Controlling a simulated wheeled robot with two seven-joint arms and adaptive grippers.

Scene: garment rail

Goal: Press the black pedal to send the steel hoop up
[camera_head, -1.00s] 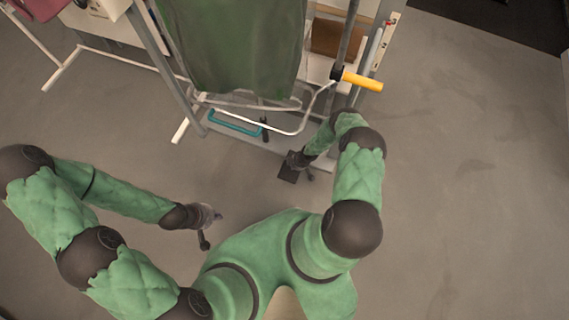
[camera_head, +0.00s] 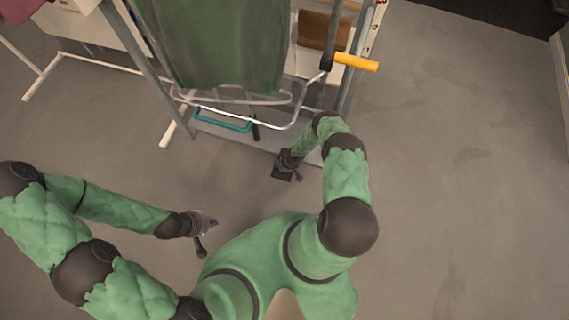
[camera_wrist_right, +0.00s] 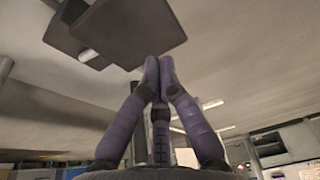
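The black pedal (camera_head: 282,176) is a small dark square by the foot of the rail, and a dark plate, seemingly the pedal, fills the upper left of the right wrist view (camera_wrist_right: 128,30). My right gripper (camera_head: 287,163) is right beside it; in the wrist view its fingertips (camera_wrist_right: 159,60) meet, with nothing seen between them, close to the plate's edge. I cannot tell whether they touch it. The steel hoop (camera_head: 290,124) is a bent bright tube below the green garment (camera_head: 215,45). My left gripper (camera_head: 208,223) hangs over bare floor, away from the pedal; its opening is unclear.
A yellow handle (camera_head: 357,62) sticks out right of the rail's post. A teal frame (camera_head: 222,122) lies at the rail's base. A brown box (camera_head: 323,30) stands on a white shelf behind. The floor (camera_head: 450,180) to the right is clear.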

